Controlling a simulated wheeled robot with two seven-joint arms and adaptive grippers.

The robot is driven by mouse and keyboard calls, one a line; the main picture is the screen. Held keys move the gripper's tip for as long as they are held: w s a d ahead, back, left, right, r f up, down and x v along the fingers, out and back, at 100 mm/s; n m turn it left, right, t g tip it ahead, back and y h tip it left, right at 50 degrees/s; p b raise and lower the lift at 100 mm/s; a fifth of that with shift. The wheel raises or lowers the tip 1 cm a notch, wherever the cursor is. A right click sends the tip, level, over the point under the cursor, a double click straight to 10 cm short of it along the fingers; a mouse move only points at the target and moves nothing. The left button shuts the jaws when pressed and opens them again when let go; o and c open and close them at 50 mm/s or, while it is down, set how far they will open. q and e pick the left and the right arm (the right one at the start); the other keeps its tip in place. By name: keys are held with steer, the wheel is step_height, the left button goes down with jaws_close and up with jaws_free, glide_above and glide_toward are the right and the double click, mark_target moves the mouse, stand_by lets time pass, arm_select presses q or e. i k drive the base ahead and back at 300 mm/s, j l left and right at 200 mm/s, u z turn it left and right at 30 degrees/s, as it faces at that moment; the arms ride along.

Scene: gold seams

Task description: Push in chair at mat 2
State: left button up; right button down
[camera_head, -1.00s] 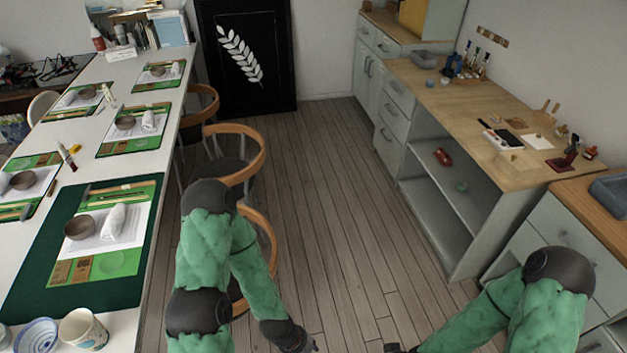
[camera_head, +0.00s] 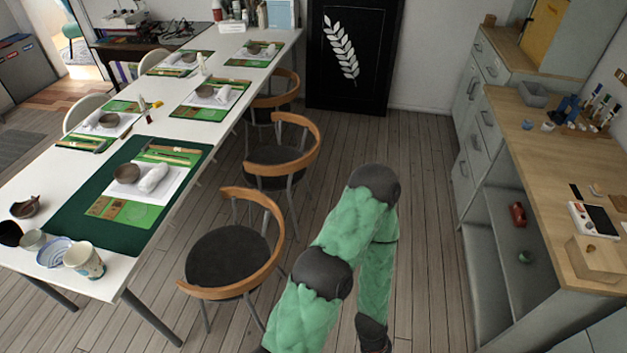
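Several green place mats lie on the long white table (camera_head: 205,68). The nearest mat (camera_head: 75,222) is large and dark green; I can read no mat numbers. Along the table's right side stand a near wooden-backed chair (camera_head: 225,262) with a dark round seat, a middle chair (camera_head: 283,162) and a far chair (camera_head: 277,97). The near chair stands out from the table edge, its curved back facing right. My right gripper is out of view.
Wooden floor (camera_head: 425,200) is open between the chairs and the grey cabinets (camera_head: 478,125) on the right. A black board with a leaf drawing (camera_head: 350,95) stands at the back. Cups (camera_head: 85,258) and a bowl sit near the table's front edge. White chairs (camera_head: 88,108) stand at the far side.

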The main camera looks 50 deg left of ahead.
mark_target(280, 167)
steer(key=i+u, duration=0.45)
steer(key=i+l+u, duration=0.1)
steer(key=i+u, duration=0.2)
steer(key=u, duration=0.2)
steer(key=i+u, duration=0.25)
steer(key=u, duration=0.2)
steer(key=i+u, duration=0.25)
steer(key=u, duration=0.15)
steer(key=i+l+u, duration=0.2)
steer(key=u, duration=0.25)
steer(key=i+l+u, duration=0.2)
steer(key=u, duration=0.25)
steer(key=i+l+u, duration=0.15)
steer(key=l+u, duration=0.25)
steer(key=i+l+u, duration=0.15)
steer(key=l+u, duration=0.2)
steer(key=i+l+u, duration=0.1)
steer(key=l+u, duration=0.3)
steer(key=l, duration=0.15)
steer(key=l+u, duration=0.35)
steer(key=l, duration=0.15)
